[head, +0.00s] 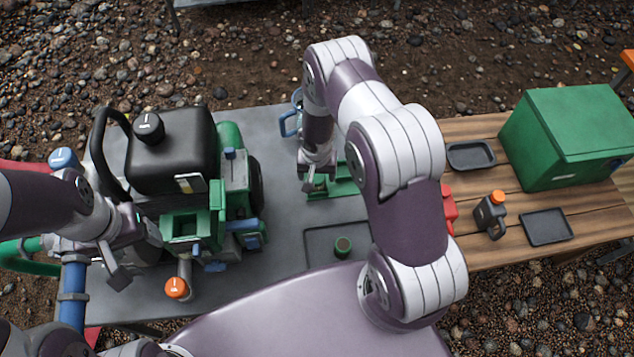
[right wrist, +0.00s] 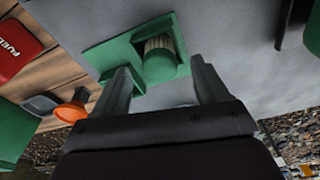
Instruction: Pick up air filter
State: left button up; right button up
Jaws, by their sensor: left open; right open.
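My right gripper (head: 316,184) is open over a green tray-like holder (head: 346,187) near the middle of the grey table. In the right wrist view, a pleated tan cylinder with a green end, which looks like the air filter (right wrist: 159,62), sits at the green holder (right wrist: 110,56). It shows between and beyond my open right fingertips (right wrist: 161,66), with no clear contact. In the head view it is mostly hidden by the gripper. A second small green-rimmed cylinder (head: 343,246) stands in a dark tray (head: 322,236). My left gripper (head: 136,257) is open and empty left of the engine.
The green and black engine (head: 172,150) with an open green box (head: 184,225) fills the table's left part. A red container (head: 448,205), a dark jug (head: 490,215), two black trays (head: 546,227) and a green case (head: 568,135) stand on the wooden table at right.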

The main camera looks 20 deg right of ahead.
jog(key=shift+w+f, duration=0.1)
jog(key=shift+f, duration=0.2)
grip_shut()
jog(key=shift+r, duration=0.15)
